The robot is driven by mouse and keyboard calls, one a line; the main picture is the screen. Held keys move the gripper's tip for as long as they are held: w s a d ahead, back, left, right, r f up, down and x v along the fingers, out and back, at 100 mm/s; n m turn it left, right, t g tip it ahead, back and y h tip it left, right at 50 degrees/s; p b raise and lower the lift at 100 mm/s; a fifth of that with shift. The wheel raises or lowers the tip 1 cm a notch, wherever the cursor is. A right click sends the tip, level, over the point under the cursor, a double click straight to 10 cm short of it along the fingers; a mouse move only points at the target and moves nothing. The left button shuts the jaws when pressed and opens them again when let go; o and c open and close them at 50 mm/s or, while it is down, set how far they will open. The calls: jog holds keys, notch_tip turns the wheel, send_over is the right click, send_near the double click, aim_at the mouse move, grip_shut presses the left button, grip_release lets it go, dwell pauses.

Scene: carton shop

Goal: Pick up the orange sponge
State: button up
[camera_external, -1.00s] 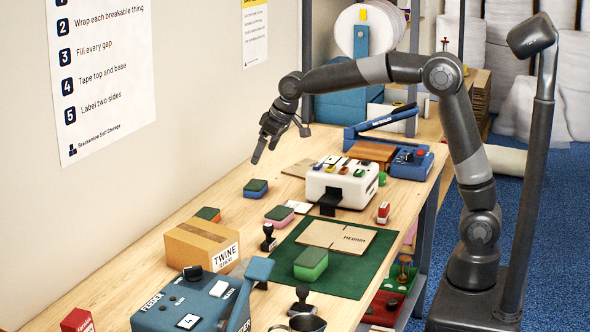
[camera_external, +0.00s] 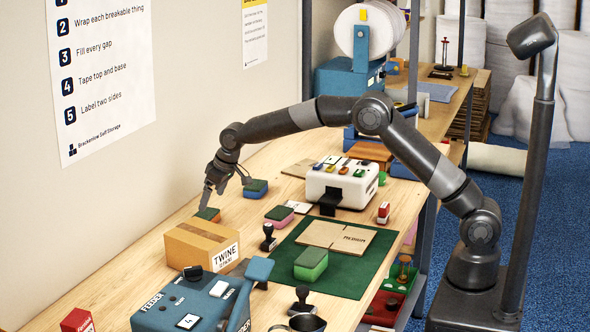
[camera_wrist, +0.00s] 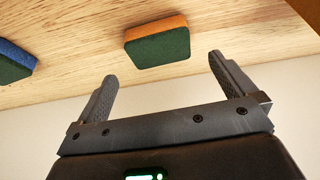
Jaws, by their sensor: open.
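The orange sponge (camera_external: 208,214) has a dark green top and lies on the bench by the wall, behind the twine carton. In the wrist view the orange sponge (camera_wrist: 158,44) lies beyond my fingertips, roughly between their lines, with its green face and orange edge showing. My gripper (camera_external: 216,186) is just above and a little right of it in the external view. In the wrist view my gripper (camera_wrist: 160,68) has its two fingers spread wide with nothing between them. A gap shows between the fingers and the sponge.
A blue sponge (camera_external: 256,189) lies to the right; it also shows in the wrist view (camera_wrist: 12,62). A pink sponge (camera_external: 279,216) and a green sponge (camera_external: 311,263) lie nearer. The twine carton (camera_external: 201,245) stands close in front of the orange sponge. The wall (camera_external: 190,110) is close behind.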

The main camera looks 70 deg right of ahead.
aim_at(207, 213)
jog(key=x, duration=0.6)
jog(key=shift+w+d+f, duration=0.1)
jog(key=shift+w+f, duration=0.05)
jog(key=shift+f, duration=0.2)
jog(key=shift+c, duration=0.3)
jog(key=c, duration=0.8)
jog(key=shift+r, duration=0.15)
